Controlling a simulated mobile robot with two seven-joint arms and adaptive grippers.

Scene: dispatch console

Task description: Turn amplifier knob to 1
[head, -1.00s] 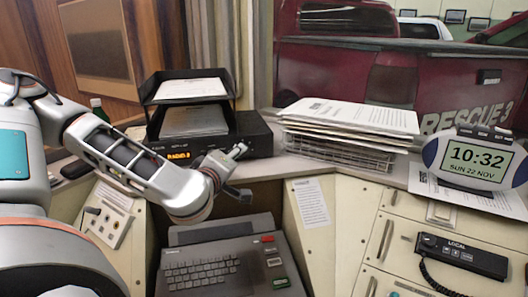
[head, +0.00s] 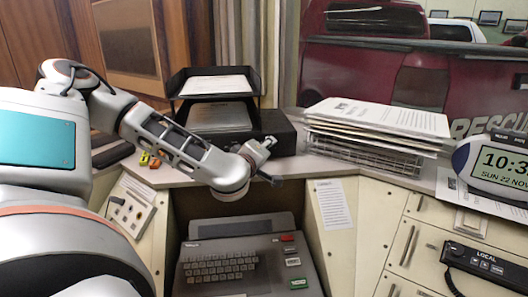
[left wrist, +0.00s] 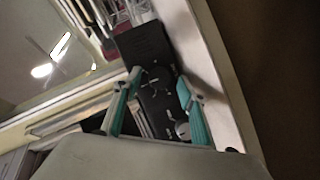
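The amplifier appears to be the black unit (head: 280,132) under the paper tray, at the back of the counter. My left arm hides most of its front in the head view. My left gripper (head: 268,161) is in front of its right part, with its fingers spread. In the left wrist view, the gripper (left wrist: 160,78) is open, with teal-padded fingers on either side of a dark panel (left wrist: 147,45). A round, pale knob (left wrist: 182,130) shows near the right finger. I cannot tell contact or read any dial marks. My right gripper is out of view.
A black tray (head: 258,84) with papers stands on the unit. A paper stack on a wire rack (head: 375,155) is to its right. A keyboard machine (head: 235,262) sits below the counter. A clock (head: 497,165) and a handset (head: 478,262) are at right.

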